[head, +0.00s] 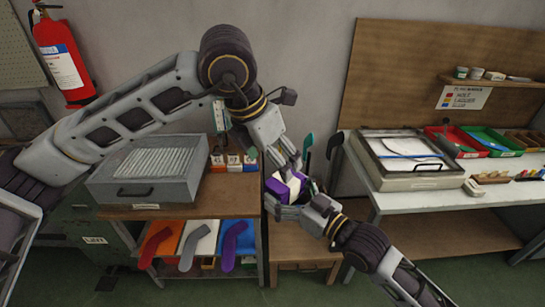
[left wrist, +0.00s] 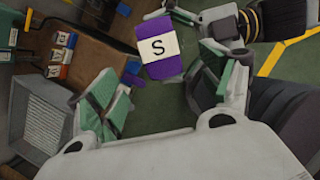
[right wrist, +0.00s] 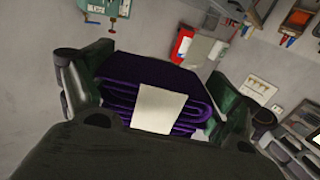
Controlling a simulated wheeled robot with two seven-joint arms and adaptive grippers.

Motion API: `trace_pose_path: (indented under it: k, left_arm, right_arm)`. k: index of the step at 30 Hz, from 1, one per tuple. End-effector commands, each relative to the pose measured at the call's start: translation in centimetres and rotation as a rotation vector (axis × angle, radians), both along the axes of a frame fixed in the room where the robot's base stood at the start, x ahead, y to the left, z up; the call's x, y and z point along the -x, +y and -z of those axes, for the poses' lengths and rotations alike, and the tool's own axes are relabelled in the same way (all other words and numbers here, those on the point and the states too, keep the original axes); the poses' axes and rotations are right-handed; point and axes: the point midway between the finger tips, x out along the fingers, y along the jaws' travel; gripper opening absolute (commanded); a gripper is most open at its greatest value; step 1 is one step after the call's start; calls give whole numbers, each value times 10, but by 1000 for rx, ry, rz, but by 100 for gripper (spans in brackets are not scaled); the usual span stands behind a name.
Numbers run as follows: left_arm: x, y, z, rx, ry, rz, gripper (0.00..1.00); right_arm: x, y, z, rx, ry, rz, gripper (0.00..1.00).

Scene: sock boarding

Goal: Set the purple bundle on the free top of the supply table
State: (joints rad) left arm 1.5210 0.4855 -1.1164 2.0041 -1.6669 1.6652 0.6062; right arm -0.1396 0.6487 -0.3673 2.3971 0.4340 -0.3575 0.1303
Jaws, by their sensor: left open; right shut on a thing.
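The purple bundle (head: 280,189) is folded cloth with a white band. My right gripper (head: 297,203) is shut on it and holds it in the air, right of the wooden-topped table (head: 232,201). The right wrist view shows the bundle's folded layers (right wrist: 190,84) between the fingers. In the left wrist view the bundle (left wrist: 163,69) shows a white label with an S. My left gripper (left wrist: 160,88) is open and empty, its fingers pointing toward the bundle. In the head view the left gripper (head: 292,157) is just above the bundle, partly hiding it. I cannot tell whether they touch.
A grey ribbed tray (head: 150,180) fills the wooden top's left part; small labelled boxes (head: 235,163) stand at its back right. Bare wood shows at the front right. Coloured sock shapes (head: 195,243) lie below. A pale table (head: 432,200) with trays stands at right.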

Motion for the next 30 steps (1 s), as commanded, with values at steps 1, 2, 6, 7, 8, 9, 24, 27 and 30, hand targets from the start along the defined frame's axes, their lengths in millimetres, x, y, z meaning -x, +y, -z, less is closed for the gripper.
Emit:
trace_pose_path:
  k: [1, 2, 6, 7, 8, 9, 24, 27, 30]
  left_arm:
    - [0, 0, 0, 1, 1, 0, 80]
    - [0, 0, 0, 1, 1, 0, 80]
    - [-1, -1, 3, 1, 2, 0, 80]
    - [-1, -1, 4, 1, 2, 0, 80]
    - [-1, -2, 6, 1, 2, 0, 80]
    - [-2, -2, 8, 1, 2, 0, 80]
    - [-15, -18, 57, 1, 4, 0, 80]
    - [-18, -22, 69, 1, 3, 0, 80]
    - [-21, -25, 80, 0, 3, 1, 80]
  right_arm:
    - [0, 0, 0, -1, -1, 0, 63]
    - [0, 0, 0, -1, -1, 0, 63]
    - [0, 0, 0, -1, -1, 0, 63]
    - [0, 0, 0, -1, -1, 0, 63]
    - [0, 0, 0, -1, -1, 0, 63]
    - [0, 0, 0, -1, -1, 0, 63]
    - [0, 0, 0, -1, -1, 0, 63]
    - [0, 0, 0, -1, -1, 0, 63]
    - [0, 0, 0, -1, -1, 0, 63]
